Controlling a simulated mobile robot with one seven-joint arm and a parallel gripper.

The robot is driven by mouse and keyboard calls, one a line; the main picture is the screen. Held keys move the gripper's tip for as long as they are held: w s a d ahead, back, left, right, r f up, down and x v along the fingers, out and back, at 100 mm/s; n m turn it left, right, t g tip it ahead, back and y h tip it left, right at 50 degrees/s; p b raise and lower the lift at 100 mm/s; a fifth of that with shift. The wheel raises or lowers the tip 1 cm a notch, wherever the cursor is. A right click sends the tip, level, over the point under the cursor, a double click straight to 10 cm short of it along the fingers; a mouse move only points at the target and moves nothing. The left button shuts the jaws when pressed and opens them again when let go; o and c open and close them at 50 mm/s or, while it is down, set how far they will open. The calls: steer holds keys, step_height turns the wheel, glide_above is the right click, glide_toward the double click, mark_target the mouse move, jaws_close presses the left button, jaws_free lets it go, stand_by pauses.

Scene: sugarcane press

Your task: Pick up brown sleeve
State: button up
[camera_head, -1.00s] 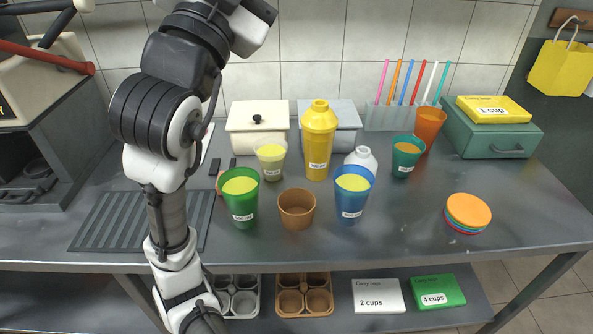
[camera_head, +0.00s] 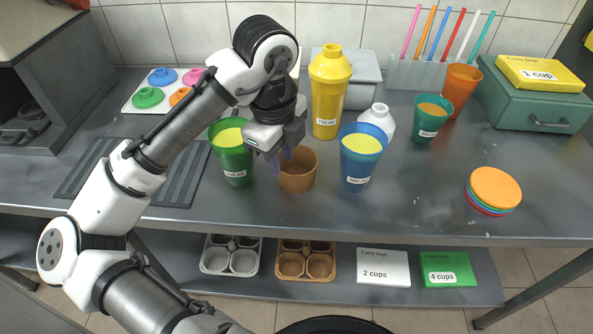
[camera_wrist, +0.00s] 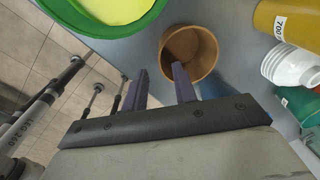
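The brown sleeve (camera_head: 298,172) is a short, tapered, empty cup-like ring standing upright on the metal counter, between a green cup and a blue cup. In the wrist view the brown sleeve (camera_wrist: 190,52) shows from above, just beyond the fingertips. My gripper (camera_head: 280,160) hangs over the sleeve's left side in the head view. In the wrist view my gripper (camera_wrist: 160,78) has its two purple fingers apart with nothing between them. One fingertip lies at the sleeve's near rim in the picture; I cannot tell whether it touches.
The green cup (camera_head: 232,155) stands close at left, and the blue cup (camera_head: 359,160) close at right.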

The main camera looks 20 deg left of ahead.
mark_target(284, 184)
steer(key=f, duration=0.7)
steer(key=shift+w+d+f, duration=0.1)
steer(key=shift+w+f, duration=0.15)
steer(key=shift+w, duration=0.1)
steer(key=shift+c, duration=0.3)
jaws_close()
